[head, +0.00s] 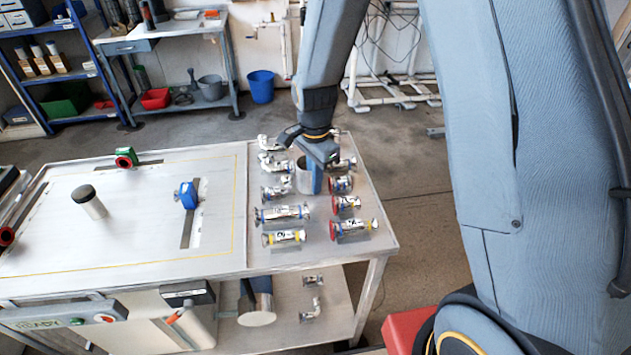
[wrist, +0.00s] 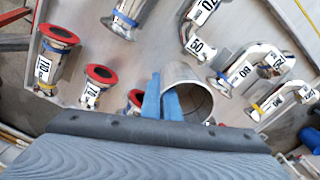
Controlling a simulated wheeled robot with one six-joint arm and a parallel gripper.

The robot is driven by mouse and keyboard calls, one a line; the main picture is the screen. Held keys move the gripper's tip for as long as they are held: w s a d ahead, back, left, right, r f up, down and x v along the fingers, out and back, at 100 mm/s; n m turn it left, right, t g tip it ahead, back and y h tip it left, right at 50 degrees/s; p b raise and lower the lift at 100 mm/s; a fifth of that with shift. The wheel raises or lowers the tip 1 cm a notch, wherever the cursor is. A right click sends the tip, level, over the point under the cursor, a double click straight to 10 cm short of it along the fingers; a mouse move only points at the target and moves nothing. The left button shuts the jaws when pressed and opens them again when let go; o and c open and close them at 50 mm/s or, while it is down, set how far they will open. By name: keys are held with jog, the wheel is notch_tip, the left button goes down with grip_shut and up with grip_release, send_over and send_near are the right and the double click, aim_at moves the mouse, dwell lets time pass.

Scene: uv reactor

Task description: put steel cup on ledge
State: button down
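The steel cup (head: 302,183) stands upright among the pipe fittings on the right part of the table. In the wrist view the cup (wrist: 204,90) shows its open mouth and hollow inside. My gripper (head: 314,180) reaches down over the cup's right side. In the wrist view the blue fingers of my gripper (wrist: 162,100) are close together, with the cup's wall between them, one finger outside and one inside. They look shut on the wall. The fingertips are partly hidden. I cannot tell which surface is the ledge.
Several labelled pipe fittings (head: 281,237) lie in two columns close around the cup. The table's left part (head: 130,235) is mostly bare, with a black-capped cylinder (head: 92,203) and a blue clamp (head: 187,195). A lower shelf (head: 340,300) holds a large cylinder and small fittings.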

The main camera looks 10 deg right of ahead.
jog(key=shift+f, duration=0.15)
jog(key=c, duration=2)
grip_release()
